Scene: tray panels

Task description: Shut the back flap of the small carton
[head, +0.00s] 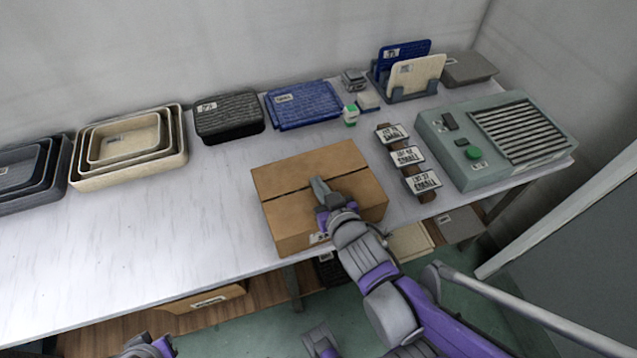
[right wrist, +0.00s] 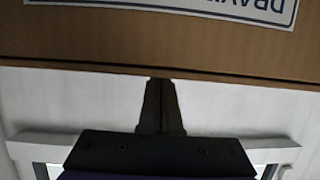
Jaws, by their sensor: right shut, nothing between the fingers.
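The small carton (head: 285,228) stands on the white table near its front edge. Its back flap (head: 305,165) lies flat or nearly flat over the rear half of the top. A dark seam separates it from the front part of the top. My right gripper (head: 318,184) is shut and empty, with its fingertips over the top at the seam; whether they touch cannot be told. In the right wrist view the shut fingers (right wrist: 162,105) point at a brown cardboard surface (right wrist: 150,40) with a partly cut-off label.
Labelled blocks on a brown strip (head: 421,183) and a grey-green device (head: 450,165) stand right of the carton. Nested trays (head: 165,170), a dark tray (head: 225,118) and blue panels (head: 310,105) are behind. The table left of the carton is clear.

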